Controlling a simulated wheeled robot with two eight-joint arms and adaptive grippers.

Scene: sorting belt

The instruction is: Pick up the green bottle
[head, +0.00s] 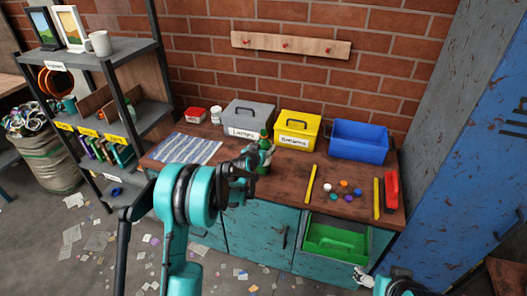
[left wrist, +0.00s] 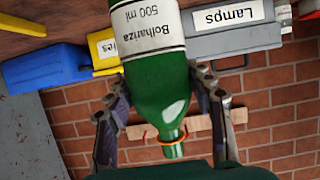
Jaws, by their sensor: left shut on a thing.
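The green bottle (head: 265,158) is upright at the front edge of the wooden bench, left of the yellow strips. In the left wrist view the bottle (left wrist: 158,90) fills the middle and appears upside down, with a white label reading "500 ml". My left gripper (head: 256,156) is shut on the bottle, with one finger on each side of it. I cannot tell whether the bottle's base touches the bench. My right gripper (head: 364,278) is low at the bottom right, empty-looking and too small to tell open from shut.
Behind the bottle stand a grey "Lamps" box (head: 247,117), a yellow box (head: 298,129) and a blue bin (head: 358,140). Several coloured caps (head: 343,184) lie between two yellow strips (head: 311,184). A striped cloth (head: 186,149) lies left. A green crate (head: 335,241) sits below the bench top.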

